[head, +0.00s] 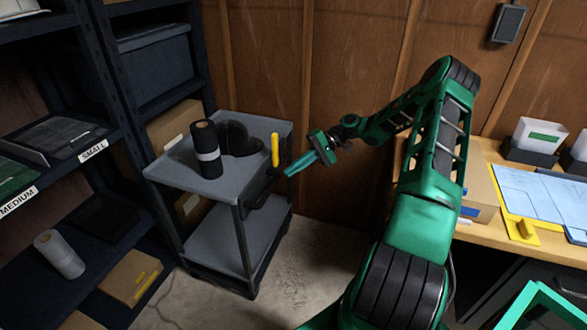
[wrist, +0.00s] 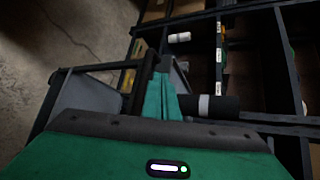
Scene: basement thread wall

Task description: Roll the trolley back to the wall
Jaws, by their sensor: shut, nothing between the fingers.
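The trolley (head: 180,177) is a grey two-shelf cart with dark posts. It stands close to the wooden wall (head: 345,110), beside the shelving; I cannot tell whether it touches the wall. A black roll with a grey band (head: 207,150) stands on its top shelf, with dark rounded items (head: 238,138) behind. A yellow upright piece (head: 275,150) is at its right edge. My gripper (head: 288,173) is shut and empty at the trolley's right side; contact is unclear. In the wrist view, my gripper's fingers (wrist: 161,85) point past the trolley's grey surface (wrist: 88,95).
Dark shelving (head: 113,95) with labelled bins and boxes stands left of the trolley. A wooden workbench (head: 485,225) with a blue-and-white sheet (head: 535,195) and bins is at the right. Bare concrete floor (head: 300,265) lies in front of the wall between them.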

